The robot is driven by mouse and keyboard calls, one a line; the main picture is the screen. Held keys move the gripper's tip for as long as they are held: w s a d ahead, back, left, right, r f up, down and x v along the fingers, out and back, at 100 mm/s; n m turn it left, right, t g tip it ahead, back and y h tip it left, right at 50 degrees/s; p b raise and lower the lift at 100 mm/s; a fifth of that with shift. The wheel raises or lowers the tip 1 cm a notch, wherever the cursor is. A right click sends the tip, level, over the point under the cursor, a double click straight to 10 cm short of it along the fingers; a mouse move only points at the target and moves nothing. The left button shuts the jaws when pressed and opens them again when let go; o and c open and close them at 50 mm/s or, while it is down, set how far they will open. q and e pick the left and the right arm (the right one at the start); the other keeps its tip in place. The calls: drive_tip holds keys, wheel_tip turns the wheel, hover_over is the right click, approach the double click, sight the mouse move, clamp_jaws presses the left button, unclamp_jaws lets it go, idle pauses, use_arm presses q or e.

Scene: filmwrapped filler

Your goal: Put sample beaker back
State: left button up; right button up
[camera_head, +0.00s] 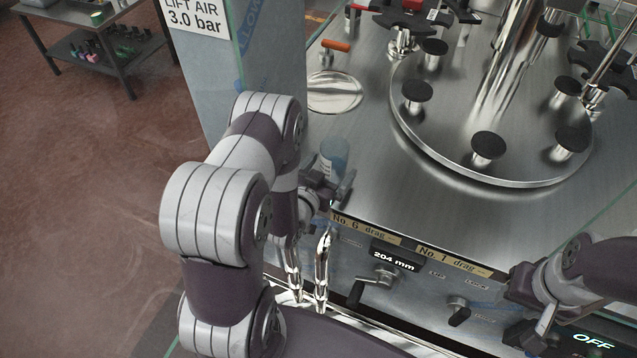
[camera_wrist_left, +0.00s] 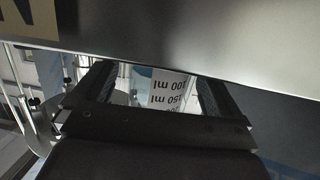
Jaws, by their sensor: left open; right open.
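The sample beaker (camera_head: 333,158) is a clear, bluish cup on the steel machine top, near its left front edge. My left gripper (camera_head: 338,190) is open right in front of it, and the arm hides part of the area. In the left wrist view the beaker (camera_wrist_left: 172,90) shows between the two open fingers, with printed marks such as "100 ml" and "150 ml". I cannot tell whether the fingers touch it. My right gripper (camera_head: 535,315) is open and empty, low at the right by the front panel.
A round steel turntable (camera_head: 450,140) with black-capped posts fills the back right. A round steel disc (camera_head: 335,92) and an orange-handled part (camera_head: 335,45) lie behind the beaker. Front-panel levers (camera_head: 372,284) stick out below. A glass panel edge rises at the left.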

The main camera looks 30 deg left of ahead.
use_arm(q)
drive_tip(key=s+g, duration=0.2)
drive_tip(key=s+r+m+g+b, duration=0.1)
drive_tip(key=s+g, duration=0.1)
drive_tip(key=shift+s+r, duration=0.1)
drive_tip(key=shift+s, duration=0.3)
drive_tip(key=g, duration=0.2)
drive_tip(key=shift+s+d+r+g, duration=0.3)
drive_tip(key=shift+d+r+g, duration=0.1)
drive_tip(key=s+d+r+g, duration=0.2)
drive_tip(key=s+r+g, duration=0.1)
drive_tip(key=s, duration=0.3)
drive_tip(key=s+d+r+n+g, duration=0.1)
drive_tip(key=s+d+r+g, duration=0.2)
drive_tip(key=s, duration=0.3)
drive_tip(key=shift+d+r+g, duration=0.15)
drive_tip(key=shift+g, duration=0.65)
